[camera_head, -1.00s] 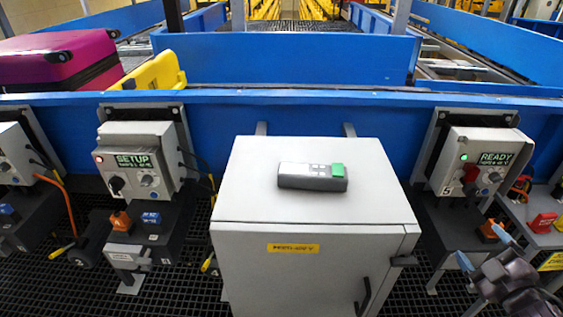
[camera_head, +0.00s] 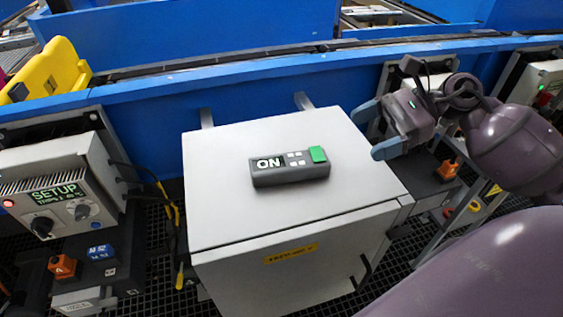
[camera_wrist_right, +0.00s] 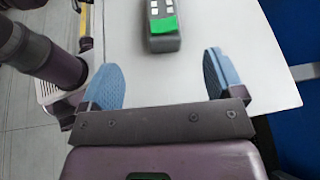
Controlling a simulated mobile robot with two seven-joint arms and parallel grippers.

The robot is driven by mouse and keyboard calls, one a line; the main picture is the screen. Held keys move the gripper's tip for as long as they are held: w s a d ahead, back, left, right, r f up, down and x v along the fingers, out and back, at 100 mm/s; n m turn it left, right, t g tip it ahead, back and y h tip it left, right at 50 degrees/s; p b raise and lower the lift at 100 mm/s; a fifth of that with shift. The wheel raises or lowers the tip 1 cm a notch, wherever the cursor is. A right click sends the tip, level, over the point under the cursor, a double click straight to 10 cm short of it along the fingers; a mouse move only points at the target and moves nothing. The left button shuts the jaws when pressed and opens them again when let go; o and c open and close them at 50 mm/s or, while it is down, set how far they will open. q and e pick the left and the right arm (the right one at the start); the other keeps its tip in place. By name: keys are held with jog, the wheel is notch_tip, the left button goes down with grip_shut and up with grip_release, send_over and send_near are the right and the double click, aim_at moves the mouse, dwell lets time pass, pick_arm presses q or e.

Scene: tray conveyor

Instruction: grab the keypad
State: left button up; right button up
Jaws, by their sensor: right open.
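The keypad (camera_head: 290,168) is a dark grey block with a lit "ON" display, small white keys and a green button. It lies on the white top of a cabinet (camera_head: 225,215) in the head view. In the right wrist view the keypad (camera_wrist_right: 162,22) is at the top, ahead of the fingers and between their lines, its green end nearest. My right gripper (camera_head: 377,130) is open and empty, with blue fingertips, at the right edge of the cabinet top, apart from the keypad. The right wrist view shows both fingers (camera_wrist_right: 160,80) wide apart. My left gripper is not in view.
A control box reading "SETUP" (camera_head: 55,185) stands left of the cabinet. A blue conveyor wall (camera_head: 240,85) runs behind it. A yellow part (camera_head: 50,70) sits at the upper left. The cabinet top around the keypad is clear.

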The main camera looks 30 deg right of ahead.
aim_at(320, 153)
jog(key=x, duration=0.5)
jog(key=shift+w+a+f, duration=0.1)
jog(key=shift+w+a, duration=0.1)
jog(key=shift+a, duration=0.05)
jog(key=shift+f+x, duration=0.2)
jog(key=shift+x, duration=2.5)
jog(key=shift+w+d, duration=0.1)
jog(key=shift+d, duration=0.1)
jog(key=c, duration=1.1)
jog(key=shift+c, duration=0.2)
